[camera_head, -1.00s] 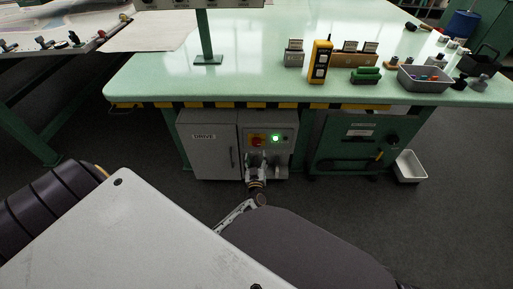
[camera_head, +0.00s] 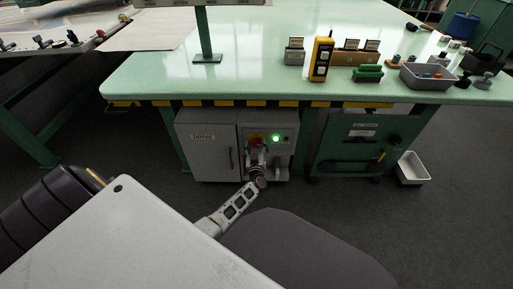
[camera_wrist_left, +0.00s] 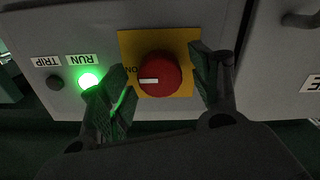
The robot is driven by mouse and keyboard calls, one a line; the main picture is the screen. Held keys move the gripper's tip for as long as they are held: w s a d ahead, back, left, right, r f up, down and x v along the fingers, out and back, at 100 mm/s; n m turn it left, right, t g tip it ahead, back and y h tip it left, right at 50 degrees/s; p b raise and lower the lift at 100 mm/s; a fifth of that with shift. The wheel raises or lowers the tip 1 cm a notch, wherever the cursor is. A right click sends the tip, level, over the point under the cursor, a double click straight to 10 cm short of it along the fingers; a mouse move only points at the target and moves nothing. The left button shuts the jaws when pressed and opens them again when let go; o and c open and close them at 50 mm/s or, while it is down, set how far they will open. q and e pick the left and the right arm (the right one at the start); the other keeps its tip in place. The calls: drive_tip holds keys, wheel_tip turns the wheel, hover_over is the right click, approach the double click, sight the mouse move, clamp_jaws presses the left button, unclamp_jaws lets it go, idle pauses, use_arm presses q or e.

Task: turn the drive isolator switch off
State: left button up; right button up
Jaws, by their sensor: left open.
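The drive isolator switch is a red rotary knob (camera_wrist_left: 160,75) on a yellow plate (camera_wrist_left: 129,44), with a white bar on it beside the letters ON. In the head view the knob (camera_head: 257,141) sits on the grey DRIVE cabinet (camera_head: 208,160) under the table. My left gripper (camera_wrist_left: 165,78) is open, its two dark fingers on either side of the knob in the wrist view, with visible gaps. I cannot tell how far the tips are from the panel. In the head view the left gripper (camera_head: 256,156) is just below and in front of the knob. My right gripper is not in view.
A lit green RUN lamp (camera_wrist_left: 89,81) and a dark TRIP button (camera_wrist_left: 54,83) are beside the switch, the lamp close to one finger. The table edge with striped trim (camera_head: 250,103) overhangs the cabinet. A green unit (camera_head: 350,155) stands to the right.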

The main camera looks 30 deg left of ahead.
use_arm(q)
drive_tip(key=c, duration=1)
drive_tip(key=shift+c, duration=0.2)
